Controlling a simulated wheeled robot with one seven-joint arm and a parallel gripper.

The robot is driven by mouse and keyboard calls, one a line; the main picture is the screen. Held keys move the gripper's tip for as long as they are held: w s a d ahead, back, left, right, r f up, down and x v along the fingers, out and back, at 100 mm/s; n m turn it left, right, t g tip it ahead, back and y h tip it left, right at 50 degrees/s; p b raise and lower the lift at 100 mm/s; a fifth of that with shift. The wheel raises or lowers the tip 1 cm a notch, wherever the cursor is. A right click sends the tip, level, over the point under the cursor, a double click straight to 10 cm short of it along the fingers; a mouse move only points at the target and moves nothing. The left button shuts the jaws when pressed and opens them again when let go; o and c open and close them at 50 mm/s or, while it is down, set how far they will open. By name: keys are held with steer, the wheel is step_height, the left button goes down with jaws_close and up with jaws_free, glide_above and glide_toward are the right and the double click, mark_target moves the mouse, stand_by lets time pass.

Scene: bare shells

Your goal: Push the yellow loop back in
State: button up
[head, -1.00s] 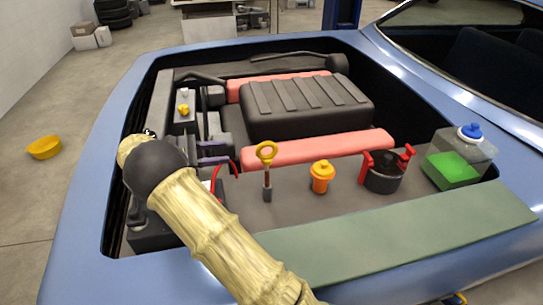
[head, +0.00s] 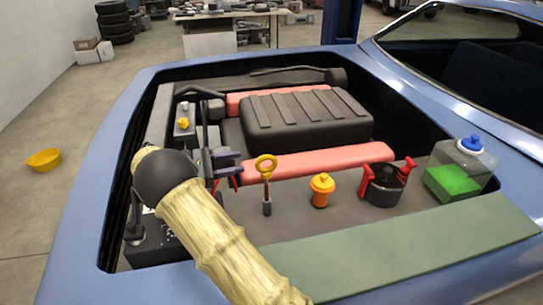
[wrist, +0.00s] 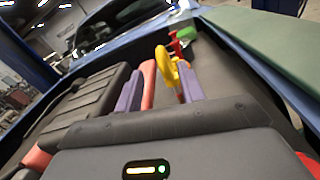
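The yellow loop (head: 266,165) stands upright on a thin stem above a dark tube (head: 267,207) at the front of the engine bay. Part of the stem shows between loop and tube. My gripper (head: 239,168) is to the left of the loop at about its height, with a small gap between them in the head view. In the wrist view the two purple fingers (wrist: 160,90) are apart with nothing held. The yellow loop (wrist: 168,65) appears ahead, between the fingers and closer to the right one. Its lower part is hidden there.
An orange-capped filler (head: 321,190), a black reservoir with red handles (head: 384,188) and a blue-capped bottle with green liquid (head: 460,172) stand to the right. The black engine cover (head: 305,121) and red covers lie behind. A green strip (head: 400,245) runs along the front.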

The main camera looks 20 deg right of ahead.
mark_target(263, 158)
steer(key=d, duration=0.3)
steer(key=s+d, duration=0.1)
steer(key=d, duration=0.7)
steer(key=shift+s+d+p, duration=0.2)
steer(key=shift+s+p, duration=0.15)
steer(key=shift+p, duration=0.05)
steer(key=shift+a, duration=0.1)
